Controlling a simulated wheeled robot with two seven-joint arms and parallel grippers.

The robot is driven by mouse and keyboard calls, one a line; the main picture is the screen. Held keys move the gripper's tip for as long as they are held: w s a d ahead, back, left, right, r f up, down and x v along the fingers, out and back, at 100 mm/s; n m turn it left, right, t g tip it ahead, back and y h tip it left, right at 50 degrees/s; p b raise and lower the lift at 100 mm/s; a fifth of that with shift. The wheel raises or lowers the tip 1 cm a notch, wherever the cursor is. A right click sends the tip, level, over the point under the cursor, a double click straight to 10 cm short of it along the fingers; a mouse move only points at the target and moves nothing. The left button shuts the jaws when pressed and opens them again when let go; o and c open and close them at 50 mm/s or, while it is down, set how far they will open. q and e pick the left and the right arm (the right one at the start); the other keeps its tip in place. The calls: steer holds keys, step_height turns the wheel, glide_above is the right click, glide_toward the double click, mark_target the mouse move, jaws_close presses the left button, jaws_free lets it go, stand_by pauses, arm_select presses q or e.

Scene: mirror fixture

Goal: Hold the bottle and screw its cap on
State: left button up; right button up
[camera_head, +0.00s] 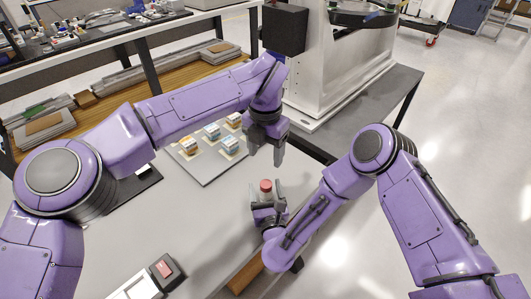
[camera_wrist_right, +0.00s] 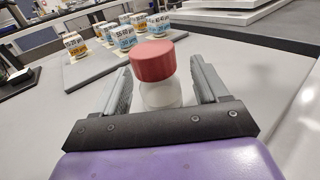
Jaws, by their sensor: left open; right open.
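The bottle (camera_wrist_right: 160,96) is pale and translucent, with a red cap (camera_wrist_right: 152,60) on its top, slightly tilted in the right wrist view. I cannot tell whether the cap is threaded on. In the head view the red cap (camera_head: 266,186) shows above my right gripper (camera_head: 268,208), which hides most of the bottle. My right gripper is open, with one finger on each side of the bottle and visible gaps in the right wrist view. My left gripper (camera_head: 266,156) is open and empty, pointing down, above and behind the bottle in the head view.
A grey board (camera_head: 206,176) with several small labelled jars (camera_head: 229,146) lies behind and left of the bottle. A box with a red button (camera_head: 164,269) is at the front left. A white machine (camera_head: 335,65) stands at the back. The tabletop (camera_head: 185,225) left of the bottle is clear.

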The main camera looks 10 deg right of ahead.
arm_select(q)
step_height(320, 180, down, 3)
steer(key=b, duration=0.3)
steer(key=shift+f, duration=0.1)
arm_select(e)
steer(key=s, duration=0.9)
steer(key=shift+s+a+f, duration=0.1)
steer(key=shift+s+a, duration=0.1)
steer(key=shift+a, duration=0.1)
steer(key=shift+s+d, duration=0.1)
steer(key=shift+s, duration=0.2)
steer(key=shift+s, duration=0.1)
